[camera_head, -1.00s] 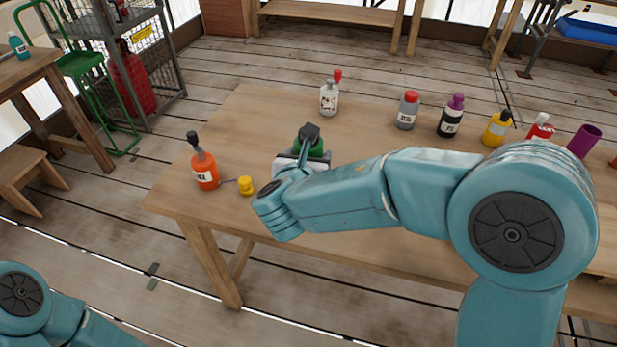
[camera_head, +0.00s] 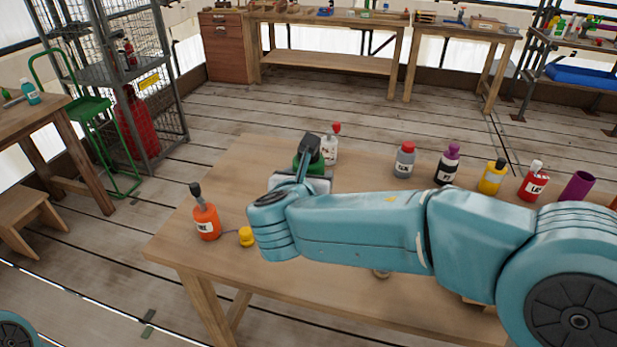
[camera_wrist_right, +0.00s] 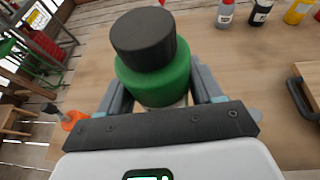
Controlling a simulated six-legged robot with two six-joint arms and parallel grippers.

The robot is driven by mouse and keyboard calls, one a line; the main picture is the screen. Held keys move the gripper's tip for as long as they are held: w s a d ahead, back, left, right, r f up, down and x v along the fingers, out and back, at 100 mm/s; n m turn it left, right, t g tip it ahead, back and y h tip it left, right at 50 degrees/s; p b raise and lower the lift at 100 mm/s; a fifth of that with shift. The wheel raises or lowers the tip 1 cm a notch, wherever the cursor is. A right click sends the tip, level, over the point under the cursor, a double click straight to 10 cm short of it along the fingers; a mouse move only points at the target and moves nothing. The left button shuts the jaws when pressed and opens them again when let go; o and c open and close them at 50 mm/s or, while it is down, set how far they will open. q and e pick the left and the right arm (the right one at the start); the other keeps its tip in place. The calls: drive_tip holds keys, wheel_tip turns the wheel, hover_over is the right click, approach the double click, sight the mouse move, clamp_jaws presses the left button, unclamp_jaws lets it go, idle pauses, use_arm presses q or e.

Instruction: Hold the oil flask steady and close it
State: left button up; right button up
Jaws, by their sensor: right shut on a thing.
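My right gripper (camera_wrist_right: 160,98) is shut on a green bottle (camera_wrist_right: 158,80) with a black top (camera_wrist_right: 143,38), its fingers on either side. The bottle's base is hidden. In the head view the green bottle (camera_head: 321,168) is mostly behind my wrist. An orange bottle (camera_head: 207,223) with a dark nozzle stands upright at the table's left; a yellow cap (camera_head: 246,237) lies beside it, apparently on a thin strap. I cannot read an oil label on any bottle. My left gripper is out of view.
On the wooden table (camera_head: 190,262) a white bottle with a red top (camera_head: 330,148) stands behind my gripper. Grey (camera_head: 404,161), black-and-purple (camera_head: 448,165), yellow (camera_head: 492,177) and red (camera_head: 533,182) bottles stand at the right. The front left of the table is mostly clear.

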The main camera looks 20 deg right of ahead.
drive_tip(key=shift+c, duration=0.6)
drive_tip(key=shift+d, duration=0.25)
drive_tip(key=s+d+f+p, duration=0.3)
drive_tip(key=s+d+f, duration=0.1)
drive_tip(key=d+f, duration=0.25)
drive_tip(key=s+a+f+n+t+y, duration=0.1)
drive_tip(key=s+a+f+n+y, duration=0.1)
drive_tip(key=s+a+f, duration=0.1)
drive_tip(key=shift+s+a+f+y, duration=0.35)
drive_tip(key=shift+s+f, duration=0.4)
drive_tip(key=shift+f, duration=0.2)
drive_tip(key=w+a+r, duration=0.1)
drive_tip(key=w+a, duration=0.1)
drive_tip(key=a, duration=0.7)
drive_tip(key=w+a+r, duration=0.1)
drive_tip(key=a, duration=0.9)
drive_tip(key=shift+w+a, duration=0.25)
drive_tip(key=shift+w, duration=0.15)
